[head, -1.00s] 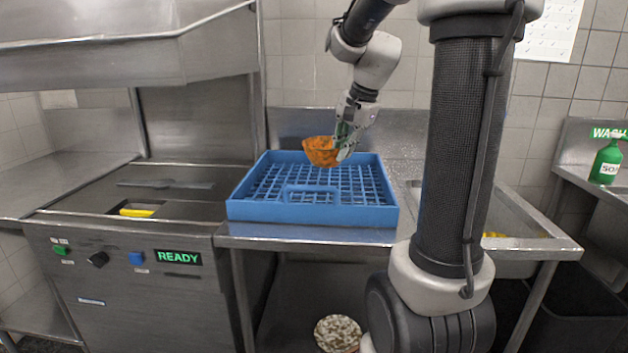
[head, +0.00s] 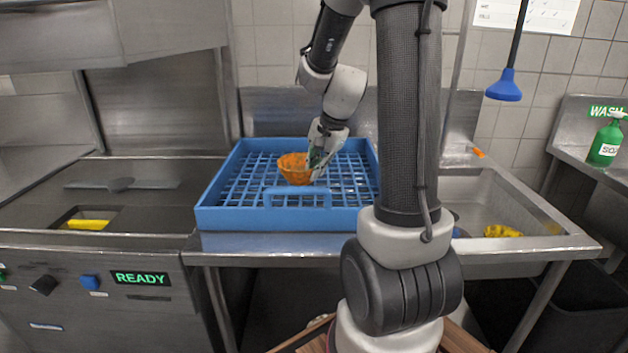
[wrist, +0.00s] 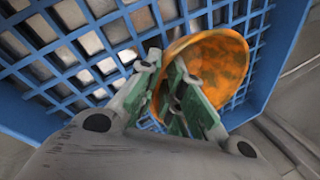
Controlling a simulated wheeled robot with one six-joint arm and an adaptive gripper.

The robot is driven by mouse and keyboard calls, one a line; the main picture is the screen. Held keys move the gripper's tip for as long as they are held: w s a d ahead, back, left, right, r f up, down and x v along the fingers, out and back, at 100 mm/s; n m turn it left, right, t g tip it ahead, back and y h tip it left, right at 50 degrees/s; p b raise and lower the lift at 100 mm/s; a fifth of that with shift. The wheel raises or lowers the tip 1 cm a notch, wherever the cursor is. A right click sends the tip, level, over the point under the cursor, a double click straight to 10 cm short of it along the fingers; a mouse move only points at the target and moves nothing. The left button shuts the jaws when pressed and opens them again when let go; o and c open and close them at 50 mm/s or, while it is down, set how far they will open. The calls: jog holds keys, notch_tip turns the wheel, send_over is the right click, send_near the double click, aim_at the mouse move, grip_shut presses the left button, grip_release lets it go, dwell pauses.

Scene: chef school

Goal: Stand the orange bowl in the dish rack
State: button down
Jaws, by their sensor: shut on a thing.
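The orange bowl (head: 293,168) is held by my gripper (head: 318,168) over the middle of the blue dish rack (head: 297,218). In the head view the bowl looks upright or only slightly tilted, at about the height of the rack's rim. In the wrist view my gripper (wrist: 175,95) is shut on the bowl's wall, and the bowl (wrist: 222,68) opens to the right, with the rack's grid (wrist: 85,40) behind it. I cannot tell whether the bowl touches the grid. Part of the bowl is hidden behind the fingers.
The dish rack stands on a steel counter. Left is a steel unit with a READY display (head: 142,278) and a yellow item (head: 88,224).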

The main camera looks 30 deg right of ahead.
jog(key=shift+f, duration=1.85)
jog(key=c, duration=1.6)
grip_release()
jog(key=shift+o, duration=0.2)
jog(key=v, duration=1.2)
jog(key=s+a+r+n, duration=0.1)
jog(key=s+a+n, duration=0.3)
jog(key=s+n, duration=0.3)
jog(key=s+a+r+n+h, duration=0.1)
jog(key=s+a+n, duration=0.4)
jog(key=s, duration=0.5)
jog(key=shift+a+r+n, duration=0.2)
jog(key=shift+r+n, duration=0.55)
jog(key=shift+n, duration=0.25)
jog(key=shift+s, duration=0.1)
